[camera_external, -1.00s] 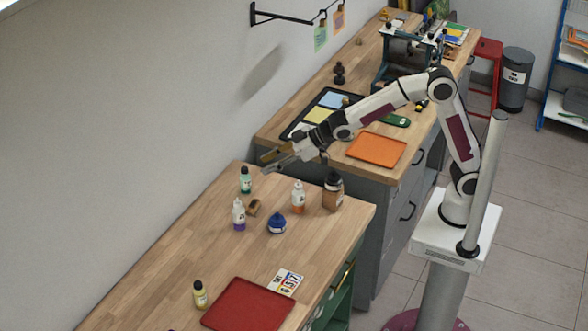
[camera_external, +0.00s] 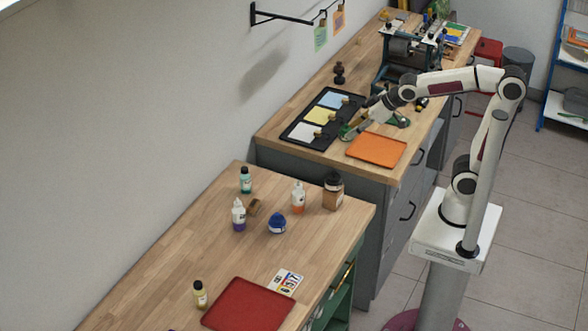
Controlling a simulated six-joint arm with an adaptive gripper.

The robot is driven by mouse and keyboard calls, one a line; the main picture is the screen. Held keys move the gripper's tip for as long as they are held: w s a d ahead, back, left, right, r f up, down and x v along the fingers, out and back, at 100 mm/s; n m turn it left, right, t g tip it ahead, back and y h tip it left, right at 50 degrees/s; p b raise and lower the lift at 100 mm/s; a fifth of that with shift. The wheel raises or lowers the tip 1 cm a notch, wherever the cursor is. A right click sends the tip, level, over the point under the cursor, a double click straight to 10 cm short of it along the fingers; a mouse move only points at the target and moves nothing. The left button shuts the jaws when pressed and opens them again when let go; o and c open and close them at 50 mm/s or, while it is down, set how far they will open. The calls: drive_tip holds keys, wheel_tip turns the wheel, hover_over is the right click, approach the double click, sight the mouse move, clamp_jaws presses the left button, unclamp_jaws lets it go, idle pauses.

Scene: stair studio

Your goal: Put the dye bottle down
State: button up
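Several small bottles that could be the dye bottle stand upright on the near wooden bench: a teal bottle (camera_external: 246,181), a white bottle with purple (camera_external: 239,216), a white bottle with orange (camera_external: 298,199) and a yellow bottle (camera_external: 200,295). My gripper (camera_external: 350,132) is low over the far bench, between the black tray and the orange tray, well away from these bottles. Its fingers are small and blend with dark and green shapes there. I cannot tell whether they are open or hold anything.
The black tray (camera_external: 290,136) holds blue, yellow and white sheets. An orange tray (camera_external: 376,150) lies at the far bench's front. A brown jar (camera_external: 333,192), blue pot (camera_external: 277,224), plate card (camera_external: 285,282) and red tray (camera_external: 248,306) are on the near bench. Its left middle is clear.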

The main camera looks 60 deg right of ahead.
drive_tip(key=s+d+f+m+g, duration=0.1)
drive_tip(key=s+d+f, duration=0.1)
drive_tip(key=s, duration=0.7)
drive_tip(key=s+d+f+m+g+h, duration=0.1)
drive_tip(key=s+d+f, duration=0.1)
drive_tip(key=s+d, duration=0.3)
drive_tip(key=s, duration=0.4)
drive_tip(key=shift+s+f, duration=0.4)
drive_tip(key=shift+o, duration=0.6)
drive_tip(key=shift+w, duration=0.1)
